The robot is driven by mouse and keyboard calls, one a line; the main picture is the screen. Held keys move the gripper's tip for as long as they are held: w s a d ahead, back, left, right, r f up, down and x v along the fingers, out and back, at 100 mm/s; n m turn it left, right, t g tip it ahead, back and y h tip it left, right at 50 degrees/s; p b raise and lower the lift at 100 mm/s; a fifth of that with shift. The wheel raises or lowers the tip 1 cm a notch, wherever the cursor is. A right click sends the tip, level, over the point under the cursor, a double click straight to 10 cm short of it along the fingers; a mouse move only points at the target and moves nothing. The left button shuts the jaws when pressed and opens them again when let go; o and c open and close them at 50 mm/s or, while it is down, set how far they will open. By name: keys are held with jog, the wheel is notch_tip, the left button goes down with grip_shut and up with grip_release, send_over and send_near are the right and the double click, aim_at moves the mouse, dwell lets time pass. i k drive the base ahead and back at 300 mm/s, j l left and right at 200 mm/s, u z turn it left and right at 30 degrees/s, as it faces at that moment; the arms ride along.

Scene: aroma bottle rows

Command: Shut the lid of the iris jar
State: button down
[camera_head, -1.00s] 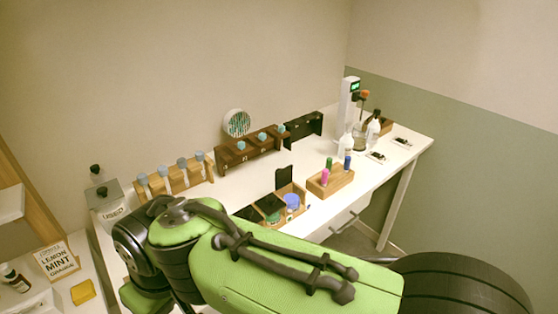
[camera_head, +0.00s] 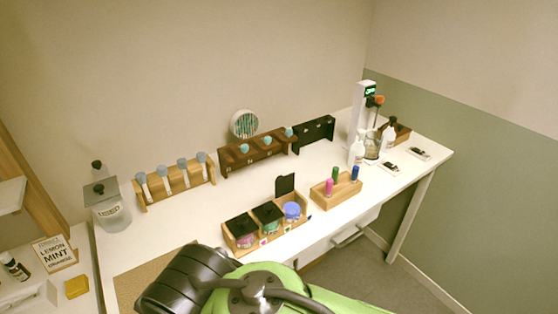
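A wooden rack (camera_head: 284,233) near the front of the white table holds three jars in a row. The labels are too small to read, so I cannot tell which is the iris jar by name. My gripper is out of view; only my arm shows at the bottom.
A small wooden holder (camera_head: 321,198) with colored vials stands right of the jars. Racks with blue-topped sticks (camera_head: 176,191) and a brown rack (camera_head: 252,158) line the back. A clear lidded container (camera_head: 108,212) stands left. The white tabletop (camera_head: 190,228) between is free.

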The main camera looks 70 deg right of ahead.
aim_at(284, 185)
jog(key=k+l+u, duration=0.3)
jog(key=l+u, duration=0.15)
jog(key=l, duration=0.3)
jog(key=k+l+u, duration=0.4)
jog(key=l, duration=0.25)
jog(key=k+l+u, duration=0.85)
jog(key=k, duration=0.2)
jog(key=j, duration=0.1)
